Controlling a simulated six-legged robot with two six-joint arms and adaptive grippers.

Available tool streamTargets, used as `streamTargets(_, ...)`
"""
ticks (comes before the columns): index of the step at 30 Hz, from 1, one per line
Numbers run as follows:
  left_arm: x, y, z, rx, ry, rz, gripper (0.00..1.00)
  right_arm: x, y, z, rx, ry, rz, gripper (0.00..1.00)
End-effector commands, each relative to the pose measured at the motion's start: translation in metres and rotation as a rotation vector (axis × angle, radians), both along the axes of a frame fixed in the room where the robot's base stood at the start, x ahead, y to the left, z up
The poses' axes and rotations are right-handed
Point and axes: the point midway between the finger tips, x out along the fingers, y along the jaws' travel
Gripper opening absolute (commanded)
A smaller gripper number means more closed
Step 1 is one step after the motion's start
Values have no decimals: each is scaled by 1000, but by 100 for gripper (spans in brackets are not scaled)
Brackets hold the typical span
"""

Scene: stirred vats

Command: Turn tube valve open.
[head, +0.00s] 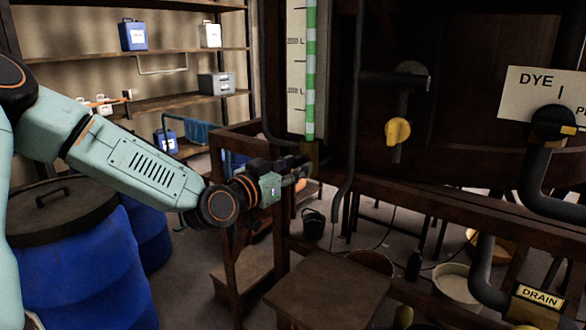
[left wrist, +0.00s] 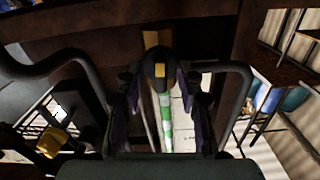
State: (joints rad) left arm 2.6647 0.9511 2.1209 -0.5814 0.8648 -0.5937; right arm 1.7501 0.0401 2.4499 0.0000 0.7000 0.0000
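The sight tube (head: 311,70) is a green-and-white striped column beside a litre scale. At its foot is a brass-coloured fitting (head: 310,152). My left gripper (head: 300,172) is at the tube's foot in the head view and partly covers that area. In the left wrist view, the tube valve (left wrist: 158,68) is a dark rounded knob with a yellow mark, in front of the striped tube (left wrist: 165,115). My left gripper (left wrist: 159,88) is open, with a finger on each side of the knob. Contact cannot be told. My right gripper is not in view.
A yellow-handled valve (head: 397,131) and a dye valve (head: 553,122) are to the right. A drain sign (head: 538,296) is low right. Dark pipes (head: 349,130) run close to the tube. Blue barrels (head: 80,265) stand left; a wooden stool (head: 325,290) stands below.

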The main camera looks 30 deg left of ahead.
Motion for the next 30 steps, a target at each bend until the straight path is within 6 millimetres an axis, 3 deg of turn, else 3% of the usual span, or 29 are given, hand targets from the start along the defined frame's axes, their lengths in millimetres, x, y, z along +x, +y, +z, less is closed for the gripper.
streamTargets(2,0,0,0,0,1,-1,35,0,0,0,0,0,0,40)
streamTargets(14,0,0,0,1,1,-1,1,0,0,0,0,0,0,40)
streamTargets(30,0,0,0,-84,9,-1,0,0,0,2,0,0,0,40)
